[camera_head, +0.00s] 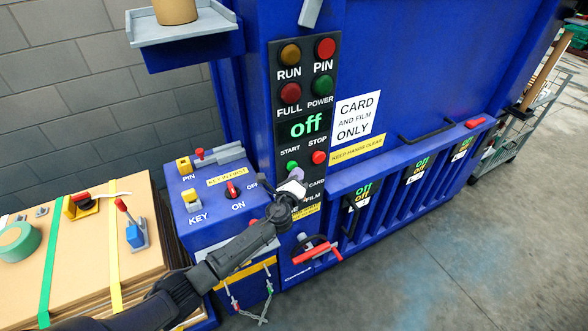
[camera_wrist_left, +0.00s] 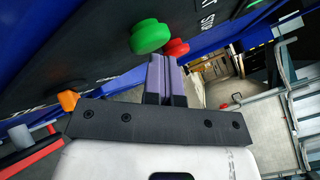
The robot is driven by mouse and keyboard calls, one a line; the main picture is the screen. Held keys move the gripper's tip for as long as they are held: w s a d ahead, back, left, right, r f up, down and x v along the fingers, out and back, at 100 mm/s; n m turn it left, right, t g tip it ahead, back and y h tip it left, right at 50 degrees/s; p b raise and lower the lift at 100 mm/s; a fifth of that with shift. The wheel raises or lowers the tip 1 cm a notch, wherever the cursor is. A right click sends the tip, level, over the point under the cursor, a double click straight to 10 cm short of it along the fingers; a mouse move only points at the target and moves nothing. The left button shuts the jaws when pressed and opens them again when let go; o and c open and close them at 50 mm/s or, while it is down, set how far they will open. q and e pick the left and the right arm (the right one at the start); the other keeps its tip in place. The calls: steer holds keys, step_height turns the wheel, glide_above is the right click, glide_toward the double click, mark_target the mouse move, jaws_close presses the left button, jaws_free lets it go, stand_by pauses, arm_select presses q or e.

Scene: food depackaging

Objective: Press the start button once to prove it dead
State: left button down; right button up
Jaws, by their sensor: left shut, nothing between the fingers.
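The green start button (camera_head: 292,166) sits under the START label on the black control panel, left of the red stop button (camera_head: 319,157). The panel display (camera_head: 309,126) reads "off" in green. My left gripper (camera_head: 297,176) is shut and empty, just below and beside the start button. In the left wrist view the closed fingers (camera_wrist_left: 166,78) point up, and the green button (camera_wrist_left: 150,37) is beyond their tips to the left, with a gap seeming to show. The red button (camera_wrist_left: 177,48) is partly behind it. My right gripper is not in view.
A blue side box has a red key switch (camera_head: 232,190), a yellow key block (camera_head: 191,201) and a pin holder (camera_head: 217,155). A red-handled valve (camera_head: 317,251) sits below the panel. A strapped cardboard bale (camera_head: 85,250) stands left. Grey floor is free at right.

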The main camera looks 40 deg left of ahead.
arm_select(q)
steer(key=shift+s+d, duration=0.35)
steer(key=shift+d, duration=0.45)
steer(key=d, duration=0.1)
steer(key=s+d+p, duration=0.1)
steer(key=d, duration=0.2)
steer(key=shift+s+d, duration=0.35)
stand_by(0.4)
steer(key=shift+n, duration=0.3)
stand_by(0.4)
